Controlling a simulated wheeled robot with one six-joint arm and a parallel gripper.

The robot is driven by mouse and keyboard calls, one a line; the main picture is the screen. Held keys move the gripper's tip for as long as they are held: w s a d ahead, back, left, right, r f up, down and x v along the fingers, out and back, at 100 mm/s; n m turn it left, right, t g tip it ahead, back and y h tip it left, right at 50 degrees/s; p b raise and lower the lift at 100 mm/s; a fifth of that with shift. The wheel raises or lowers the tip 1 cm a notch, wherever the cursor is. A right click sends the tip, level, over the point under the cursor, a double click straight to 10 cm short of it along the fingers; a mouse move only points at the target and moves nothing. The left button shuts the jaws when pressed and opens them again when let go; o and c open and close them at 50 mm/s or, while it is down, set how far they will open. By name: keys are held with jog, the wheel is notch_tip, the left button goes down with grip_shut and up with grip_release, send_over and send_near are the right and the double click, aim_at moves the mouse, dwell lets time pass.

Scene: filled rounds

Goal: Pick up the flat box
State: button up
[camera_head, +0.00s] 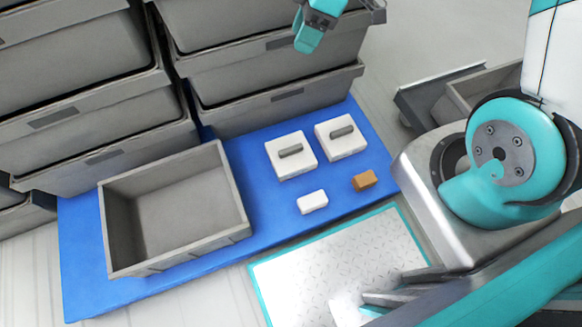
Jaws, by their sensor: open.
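Two low, square white boxes with grey bar handles on top lie side by side on the blue mat, the left one (278,164) and the right one (352,147). A small, low white box (313,203) and a small brown box (364,181) lie in front of them. I cannot tell for sure which one is the flat box; the small white one is low and plain. My gripper (308,40) shows only in part at the top edge, teal-tipped, open, well above and behind the boxes, touching none of them.
An empty grey crate (238,195) stands on the blue mat (225,264) left of the boxes. Stacked grey bins (275,97) rise right behind them. More grey bins (440,92) stand at the right. The mat around the small boxes is clear.

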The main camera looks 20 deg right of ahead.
jog(key=w+d+f+n+b, duration=0.1)
jog(key=d+f+b, duration=0.3)
jog(key=f, duration=0.7)
jog(key=w+d+f+n+b, duration=0.15)
jog(key=f+b, duration=0.35)
jog(key=f, duration=0.7)
jog(key=w+d+f+n+b, duration=0.15)
jog(key=f+b, duration=0.35)
jog(key=f, duration=0.6)
jog(key=b, duration=0.6)
send_near(291, 149)
jog(key=f, duration=0.3)
jog(key=shift+s+a+f+y, duration=0.2)
jog(key=shift+a+f+y, duration=0.05)
jog(key=shift+a+y, duration=0.15)
jog(key=b+x, duration=0.2)
jog(key=x, duration=0.1)
jog(key=b+x, duration=0.2)
jog(key=x, duration=0.1)
jog(key=shift+w+a, duration=0.1)
jog(key=shift+w, duration=0.1)
jog(key=shift+r, duration=0.1)
grip_shut()
